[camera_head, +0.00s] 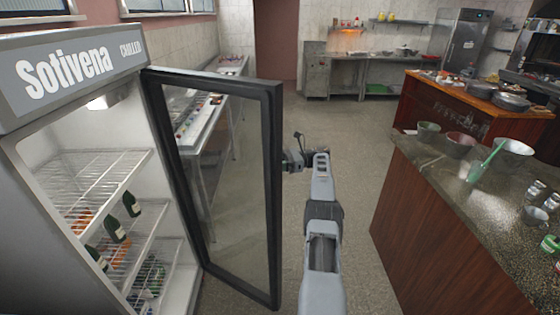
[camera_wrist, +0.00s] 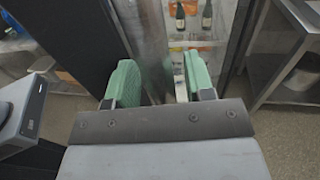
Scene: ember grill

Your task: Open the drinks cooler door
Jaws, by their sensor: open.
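The drinks cooler (camera_head: 70,75) stands at the left in the head view, with "Sotivena Chilled" on its header. Its black-framed glass door (camera_head: 272,190) stands wide open, swung out to the right of the lit interior. My gripper (camera_head: 294,160) is at the door's outer right edge. In the wrist view my gripper (camera_wrist: 160,80) is open, its green finger pads apart. The door's glass and bottles behind it show beyond the fingers. The handle is not clearly visible, and I cannot tell whether the fingers touch the door.
Green bottles (camera_head: 131,204) stand on the cooler's wire shelves (camera_head: 95,175). A counter (camera_head: 440,230) with bowls is close on the right. A steel bench (camera_head: 200,120) lies behind the door. The floor (camera_head: 330,125) between door and counter is clear.

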